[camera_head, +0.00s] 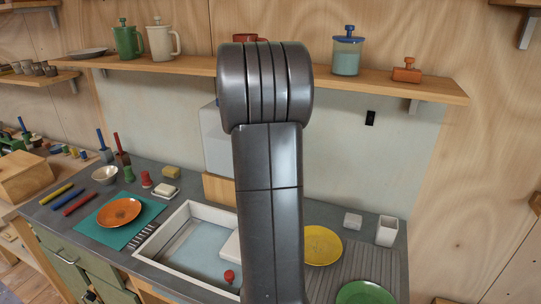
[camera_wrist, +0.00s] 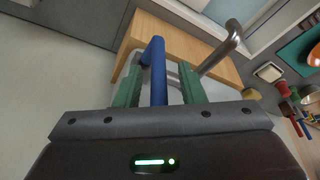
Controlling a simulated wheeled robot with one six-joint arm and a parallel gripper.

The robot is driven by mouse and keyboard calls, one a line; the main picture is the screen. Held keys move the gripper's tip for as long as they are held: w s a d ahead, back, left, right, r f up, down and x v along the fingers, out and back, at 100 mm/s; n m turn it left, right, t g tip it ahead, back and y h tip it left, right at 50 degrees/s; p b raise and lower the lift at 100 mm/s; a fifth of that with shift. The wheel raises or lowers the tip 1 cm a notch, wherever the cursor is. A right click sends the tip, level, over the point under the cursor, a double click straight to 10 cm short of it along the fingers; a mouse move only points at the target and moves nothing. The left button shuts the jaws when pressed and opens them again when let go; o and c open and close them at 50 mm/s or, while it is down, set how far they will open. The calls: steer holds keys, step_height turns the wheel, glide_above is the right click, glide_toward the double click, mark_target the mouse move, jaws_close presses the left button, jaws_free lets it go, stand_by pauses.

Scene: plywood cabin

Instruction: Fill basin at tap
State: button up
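The white-rimmed basin (camera_head: 158,266) is set in the grey counter, left of my arm, with a pale blue inside; I cannot tell whether that is water. A red-knobbed piece (camera_head: 229,277) sits at its front right. In the wrist view, the metal tap spout (camera_wrist: 232,38) rises by a wooden block (camera_wrist: 146,28) and reaches toward the basin. A blue lever (camera_wrist: 158,72) stands between the green fingers of my gripper (camera_wrist: 158,85). The fingers are open, with a gap on each side of the lever. In the head view, my arm hides the gripper and tap.
A white tank (camera_head: 213,140) stands behind my arm. Left of the basin are an orange plate (camera_head: 119,212) on a green mat (camera_head: 94,222) and a soap dish (camera_head: 165,191). Right are a yellow plate (camera_head: 322,245), a green plate (camera_head: 364,294) and a white cup (camera_head: 387,231). A shelf (camera_head: 440,89) runs above.

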steer(key=a+b+v, duration=0.1)
steer(key=v, duration=1.2)
steer(key=shift+d, duration=0.5)
steer(key=p+x, duration=0.1)
steer(key=x, duration=1.2)
steer(key=shift+f, duration=0.25)
steer(key=shift+w+f, duration=0.1)
steer(key=shift+f, duration=0.05)
